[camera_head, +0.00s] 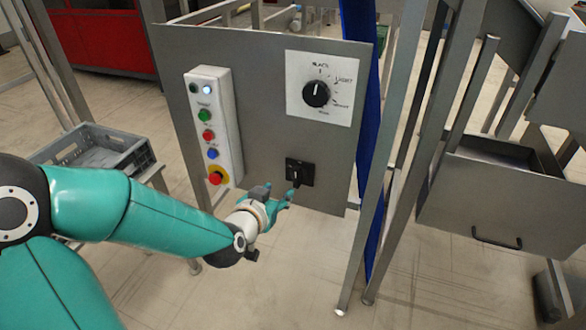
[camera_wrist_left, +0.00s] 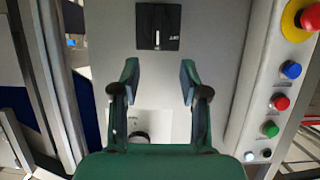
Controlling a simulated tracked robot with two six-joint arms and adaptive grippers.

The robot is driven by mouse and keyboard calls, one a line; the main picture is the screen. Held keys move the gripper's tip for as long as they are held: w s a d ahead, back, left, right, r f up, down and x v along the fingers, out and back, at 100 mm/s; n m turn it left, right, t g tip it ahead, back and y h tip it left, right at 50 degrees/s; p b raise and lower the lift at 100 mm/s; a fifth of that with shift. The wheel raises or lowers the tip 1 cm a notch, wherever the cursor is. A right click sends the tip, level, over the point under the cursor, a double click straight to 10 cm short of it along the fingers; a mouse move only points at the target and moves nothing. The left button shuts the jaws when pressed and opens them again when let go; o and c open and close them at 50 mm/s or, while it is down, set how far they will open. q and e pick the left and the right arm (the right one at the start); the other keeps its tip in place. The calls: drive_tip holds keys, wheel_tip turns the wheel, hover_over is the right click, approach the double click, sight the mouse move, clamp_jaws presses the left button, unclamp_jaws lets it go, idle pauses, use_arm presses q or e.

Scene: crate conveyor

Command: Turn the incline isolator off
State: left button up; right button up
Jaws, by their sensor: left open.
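The incline isolator (camera_head: 300,172) is a small black square switch low on the grey panel. It also shows at the top of the left wrist view (camera_wrist_left: 158,27), where its handle stands upright in the picture with a white mark, and small white lettering is beside it. My left gripper (camera_head: 283,194) is just in front of and below the isolator in the head view. In the left wrist view its two fingers (camera_wrist_left: 159,78) are apart with nothing between them, and the isolator lies beyond the tips. Contact cannot be told. My right gripper is not in view.
A white plate with a black rotary dial (camera_head: 316,93) is above the isolator. A button box (camera_head: 215,125) with several coloured buttons and a red emergency stop (camera_head: 215,178) is on the left. A grey crate (camera_head: 140,158) stands further left. Metal posts (camera_head: 385,170) stand right of the panel.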

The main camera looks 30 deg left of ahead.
sight(295, 177)
use_arm(q)
drive_tip(key=x, duration=1.2)
drive_tip(key=shift+w+d, duration=0.1)
